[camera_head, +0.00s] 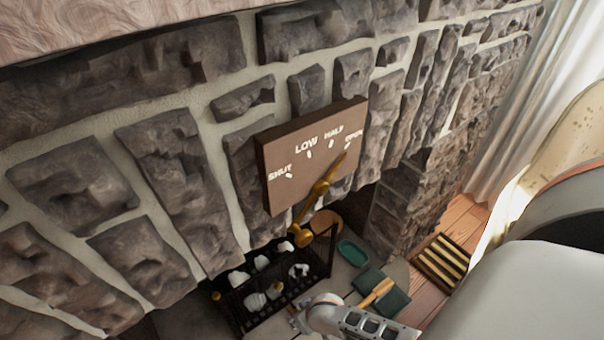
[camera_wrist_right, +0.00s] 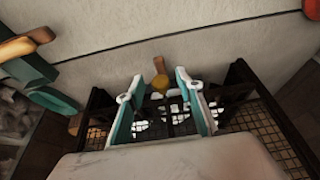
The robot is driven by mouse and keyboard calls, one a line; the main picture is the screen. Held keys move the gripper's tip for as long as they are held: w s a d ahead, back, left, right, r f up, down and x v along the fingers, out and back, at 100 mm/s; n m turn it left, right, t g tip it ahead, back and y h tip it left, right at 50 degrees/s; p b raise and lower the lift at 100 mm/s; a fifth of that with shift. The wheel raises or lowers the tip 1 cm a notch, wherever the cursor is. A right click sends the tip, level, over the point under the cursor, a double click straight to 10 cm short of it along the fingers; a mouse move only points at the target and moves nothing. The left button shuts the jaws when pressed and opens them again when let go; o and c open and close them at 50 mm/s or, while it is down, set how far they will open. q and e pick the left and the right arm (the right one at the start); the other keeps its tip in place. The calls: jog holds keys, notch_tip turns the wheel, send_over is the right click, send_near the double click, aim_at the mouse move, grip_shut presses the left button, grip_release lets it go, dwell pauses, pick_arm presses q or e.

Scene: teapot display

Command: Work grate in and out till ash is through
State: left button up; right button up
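The black fire grate (camera_head: 238,322) is a barred basket at the foot of the stone wall, with pale grey-white lumps (camera_head: 240,278) in it. A small yellow-brass knob (camera_head: 274,290) shows at the grate. In the right wrist view the grate's dark bars (camera_wrist_right: 235,92) lie beyond my fingers, and the knob (camera_wrist_right: 160,84) appears between the fingertips. My right gripper (camera_wrist_right: 157,88) is open, its teal-lined fingers apart; contact with the knob cannot be told. In the head view my right gripper (camera_head: 303,315) is low, just in front of the grate. My left gripper is not in view.
A brass lever (camera_head: 318,202) on a brown plate (camera_head: 290,185) points toward OPEN, its lower end overhanging the grate. Right of the grate are a green dish (camera_head: 353,253), a green pan (camera_head: 396,300) with a wooden-handled tool (camera_head: 377,293), and a slatted floor piece (camera_head: 440,262).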

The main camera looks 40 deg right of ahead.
jog(key=shift+r, duration=0.1)
jog(key=v, duration=1.1)
jog(key=shift+s+r, duration=0.2)
jog(key=shift+r, duration=0.15)
